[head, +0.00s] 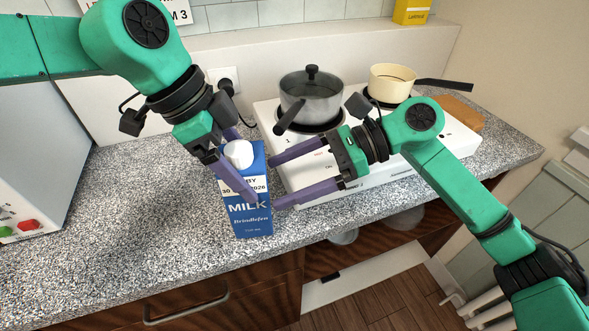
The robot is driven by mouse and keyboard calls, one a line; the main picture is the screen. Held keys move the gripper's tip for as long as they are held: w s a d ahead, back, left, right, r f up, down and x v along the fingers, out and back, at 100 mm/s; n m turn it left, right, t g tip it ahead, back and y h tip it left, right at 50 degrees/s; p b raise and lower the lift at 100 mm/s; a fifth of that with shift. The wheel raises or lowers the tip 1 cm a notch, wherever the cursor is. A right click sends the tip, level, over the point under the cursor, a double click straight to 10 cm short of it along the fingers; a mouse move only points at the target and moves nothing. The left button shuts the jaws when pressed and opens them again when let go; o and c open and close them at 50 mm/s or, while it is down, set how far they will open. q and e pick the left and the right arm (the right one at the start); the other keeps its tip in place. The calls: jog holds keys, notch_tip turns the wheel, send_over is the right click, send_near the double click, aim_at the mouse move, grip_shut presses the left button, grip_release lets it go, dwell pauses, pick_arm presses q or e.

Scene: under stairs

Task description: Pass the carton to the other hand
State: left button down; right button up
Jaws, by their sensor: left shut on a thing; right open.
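The carton (253,218) is a blue and white milk carton with a white cap. It is upright near the front edge of the speckled counter; I cannot tell whether its base touches the counter. My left gripper (243,165) comes down from above and is shut on the carton, with its purple fingers at the upper part. My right gripper (274,182) comes in from the right. Its purple fingers are spread open, with the tips close to the carton's right side. I cannot tell whether they touch it.
A white two-plate cooker (330,183) stands behind my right gripper. It carries a grey lidded pot (311,98) and a cream saucepan (391,82). A wooden board (457,113) lies at the right. A white appliance (30,150) stands at the left. The counter (130,220) left of the carton is clear.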

aim_at(230, 199)
jog(key=x, duration=1)
jog(key=shift+w+a+f, duration=0.1)
jog(key=shift+a+f, duration=0.05)
jog(key=shift+a, duration=0.25)
grip_shut()
pick_arm(q)
grip_release()
jog(key=shift+r, duration=0.1)
